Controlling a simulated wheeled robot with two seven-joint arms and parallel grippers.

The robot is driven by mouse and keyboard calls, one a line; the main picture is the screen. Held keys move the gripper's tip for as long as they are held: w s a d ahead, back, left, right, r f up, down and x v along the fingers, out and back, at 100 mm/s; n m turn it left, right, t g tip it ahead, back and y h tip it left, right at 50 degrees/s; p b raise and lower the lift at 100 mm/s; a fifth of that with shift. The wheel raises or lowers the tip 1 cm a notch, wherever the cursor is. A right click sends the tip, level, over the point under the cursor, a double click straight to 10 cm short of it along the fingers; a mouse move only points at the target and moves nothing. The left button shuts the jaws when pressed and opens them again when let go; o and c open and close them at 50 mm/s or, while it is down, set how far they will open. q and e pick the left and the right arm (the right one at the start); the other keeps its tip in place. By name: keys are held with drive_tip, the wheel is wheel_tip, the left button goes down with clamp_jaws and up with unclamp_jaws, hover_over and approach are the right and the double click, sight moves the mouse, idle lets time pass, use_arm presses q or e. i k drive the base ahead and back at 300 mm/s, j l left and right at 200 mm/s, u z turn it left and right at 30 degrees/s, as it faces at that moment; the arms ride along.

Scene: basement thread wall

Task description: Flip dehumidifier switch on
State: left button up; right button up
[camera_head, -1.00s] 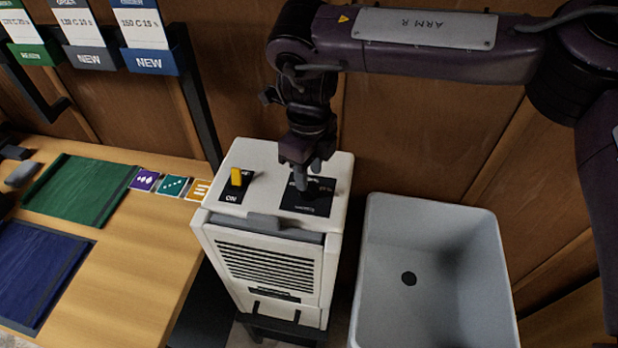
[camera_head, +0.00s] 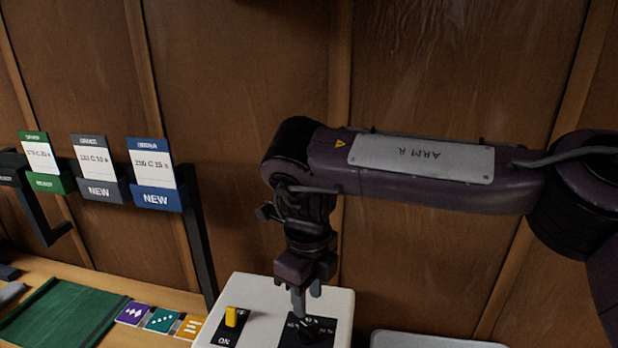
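The dehumidifier (camera_head: 262,290) is a white box at the bottom of the view, with only its top showing. A yellow switch lever (camera_head: 232,317) stands up from a black plate on the left of its top, with an ON label (camera_head: 223,340) on the near side. I cannot tell which way the lever is set. A black dial plate with a knob (camera_head: 310,327) and white markings is on the right of the top. My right gripper (camera_head: 306,297) points down over the dial, right of the yellow lever. Its finger gap is unclear. My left gripper is out of view.
A grey basin rim (camera_head: 430,340) shows right of the dehumidifier. At left, a wooden table (camera_head: 150,290) holds a green mat (camera_head: 65,315) and small coloured cards (camera_head: 163,320). Labelled holders (camera_head: 155,180) hang on a black rack above it. Wood panelling stands behind.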

sight(230, 311)
drive_tip(key=k+j, duration=0.15)
drive_tip(key=k, duration=0.35)
drive_tip(key=k+j, duration=0.15)
drive_tip(key=k, duration=0.3)
